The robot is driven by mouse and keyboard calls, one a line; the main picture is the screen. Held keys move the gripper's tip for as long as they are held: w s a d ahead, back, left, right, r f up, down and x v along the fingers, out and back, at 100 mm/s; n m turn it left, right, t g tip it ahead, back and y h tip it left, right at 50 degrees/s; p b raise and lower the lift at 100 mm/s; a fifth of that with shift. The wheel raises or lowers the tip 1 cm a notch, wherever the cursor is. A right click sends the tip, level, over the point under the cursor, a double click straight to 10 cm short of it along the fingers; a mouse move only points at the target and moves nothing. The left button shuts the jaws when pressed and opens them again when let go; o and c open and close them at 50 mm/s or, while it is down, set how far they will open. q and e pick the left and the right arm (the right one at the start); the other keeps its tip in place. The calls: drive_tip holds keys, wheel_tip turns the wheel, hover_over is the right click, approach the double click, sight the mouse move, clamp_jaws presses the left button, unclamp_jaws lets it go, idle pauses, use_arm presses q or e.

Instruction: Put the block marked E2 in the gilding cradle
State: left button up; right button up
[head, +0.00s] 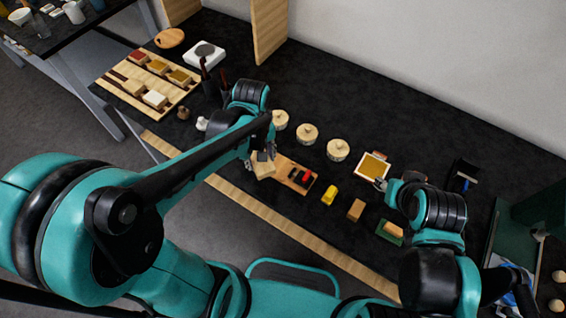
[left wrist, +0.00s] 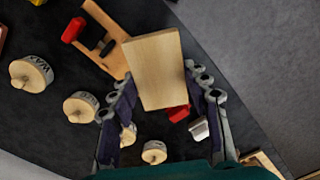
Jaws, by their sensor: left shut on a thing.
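My left gripper (head: 262,158) is shut on a pale wooden block (head: 264,170), held near the left end of a wooden board with black and red parts (head: 297,175). In the left wrist view the block (left wrist: 155,70) sticks out from between the fingers (left wrist: 162,108); no E2 marking is legible on it. The board (left wrist: 98,40) shows beyond the block, with a black piece and a red knob. I cannot tell for sure whether this board is the gilding cradle. My right gripper (head: 382,185) is beside a gold-filled framed tray (head: 374,168); its jaws are unclear.
Round lidded wooden pots (head: 307,134) stand in a row behind the board. A yellow piece (head: 329,195), a brown block (head: 356,210) and a green pad (head: 390,232) lie to its right. A wooden rack with blocks (head: 113,90) is at the far left.

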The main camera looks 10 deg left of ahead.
sight(259, 176)
use_arm(q)
drive_tip(key=s+n, duration=0.1)
drive_tip(key=s+r+n+p, duration=0.1)
drive_tip(key=s+n, duration=0.1)
drive_tip(key=s+d+r+n, duration=0.1)
drive_tip(key=s+n, duration=0.1)
drive_tip(key=shift+s+r+p, duration=0.1)
drive_tip(key=shift+p, duration=0.2)
drive_tip(key=shift+f+n, duration=0.25)
drive_tip(key=shift+n, duration=0.35)
drive_tip(key=w+f+b, duration=0.1)
drive_tip(key=w+f, duration=0.1)
drive_tip(key=w, duration=0.1)
drive_tip(key=w+d+f+b, duration=0.1)
drive_tip(key=w+f, duration=0.1)
drive_tip(key=w, duration=0.2)
drive_tip(key=w+d+f+b, duration=0.1)
drive_tip(key=w+f+b, duration=0.1)
drive_tip(key=w, duration=0.1)
drive_tip(key=shift+w+d+f, duration=0.2)
drive_tip(key=shift+w+f, duration=0.2)
wheel_tip(259, 176, down, 4)
drive_tip(key=shift+r+b, duration=0.25)
drive_tip(key=shift+b, duration=0.55)
drive_tip(key=shift+f, duration=0.2)
